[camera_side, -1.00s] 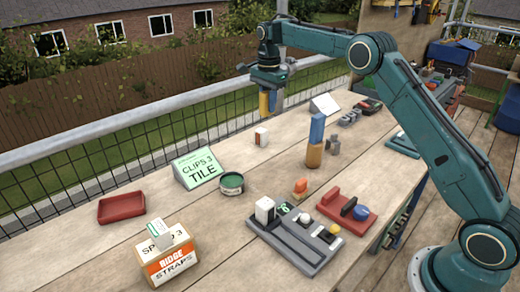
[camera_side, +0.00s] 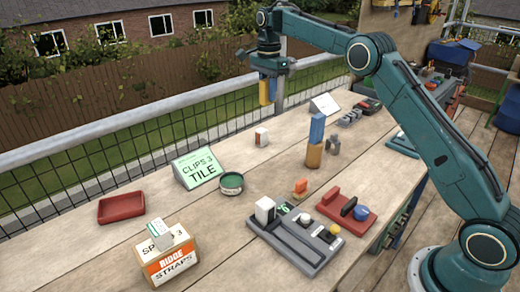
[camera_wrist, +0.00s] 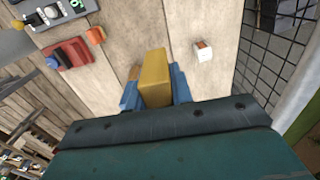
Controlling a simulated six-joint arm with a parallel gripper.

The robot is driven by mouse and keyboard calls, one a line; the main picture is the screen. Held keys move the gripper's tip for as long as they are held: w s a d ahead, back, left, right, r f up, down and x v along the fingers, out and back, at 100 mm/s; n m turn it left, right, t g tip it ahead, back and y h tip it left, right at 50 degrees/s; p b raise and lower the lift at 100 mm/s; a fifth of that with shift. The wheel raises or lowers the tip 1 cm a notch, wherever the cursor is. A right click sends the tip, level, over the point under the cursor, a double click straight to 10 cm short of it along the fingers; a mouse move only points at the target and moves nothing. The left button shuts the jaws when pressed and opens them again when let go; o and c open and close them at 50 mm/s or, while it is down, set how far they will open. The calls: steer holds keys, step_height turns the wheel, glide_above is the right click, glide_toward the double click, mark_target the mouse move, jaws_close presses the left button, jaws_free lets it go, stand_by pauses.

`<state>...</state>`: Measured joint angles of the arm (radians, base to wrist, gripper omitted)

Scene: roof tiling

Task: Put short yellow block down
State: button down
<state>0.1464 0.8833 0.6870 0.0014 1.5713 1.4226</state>
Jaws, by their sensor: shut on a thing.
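My gripper (camera_side: 268,92) is shut on the short yellow block (camera_side: 264,94) and holds it upright above the far part of the wooden table. In the wrist view, the yellow block (camera_wrist: 155,76) sits between my two blue fingers, and the wooden boards show beyond it. A tall blue block (camera_side: 317,128) stands on an orange-yellow block (camera_side: 314,156) on the table, to the right of and nearer than the held block. My gripper is apart from this stack.
A small white and orange box (camera_side: 261,137) stands nearby; it also shows in the wrist view (camera_wrist: 202,51). A green sign (camera_side: 199,168), an open green tin (camera_side: 231,184), a red tray (camera_side: 121,208) and a grey holder (camera_side: 288,243) are on the table. A mesh railing (camera_side: 120,157) runs along the far edge.

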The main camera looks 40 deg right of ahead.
steer(key=shift+r, duration=0.8)
steer(key=s+d, duration=0.8)
steer(key=d, duration=0.3)
steer(key=s+d, duration=0.7)
steer(key=d, duration=0.4)
steer(key=s+d, duration=0.8)
steer(key=d, duration=0.4)
step_height(320, 180, down, 21)
steer(key=shift+r, duration=0.1)
steer(key=shift+f, duration=2.1)
steer(key=shift+f, duration=0.15)
